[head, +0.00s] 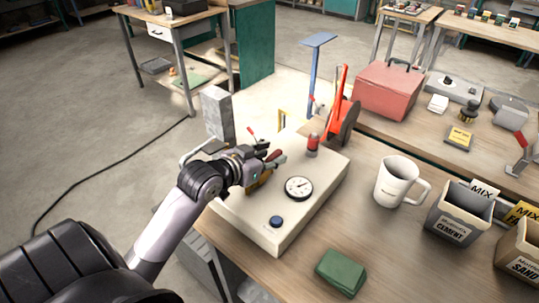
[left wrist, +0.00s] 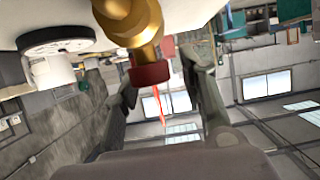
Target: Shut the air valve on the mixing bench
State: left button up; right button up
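The air valve shows in the left wrist view as a brass body (left wrist: 130,18) with a red end (left wrist: 150,73) and a thin red lever. In the head view its brass part (head: 259,184) shows low on the cream box (head: 275,236), partly hidden by my gripper. My left gripper (head: 277,157) is over the box at the valve. In the left wrist view its fingers (left wrist: 158,80) stand apart on either side of the red end, with a gap visible. I cannot tell whether a finger touches it. My right gripper is out of view.
The box carries a round gauge (head: 299,188), a blue knob (head: 276,221) and a red-topped cylinder (head: 312,146). A white mug (head: 397,181), a green block (head: 341,272) and the cement bin (head: 459,213) stand to the right. A grey block (head: 217,114) rises behind the gripper.

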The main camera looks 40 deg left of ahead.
pick_arm(q)
jog(key=shift+c, duration=0.2)
grip_shut()
dwell(0.6)
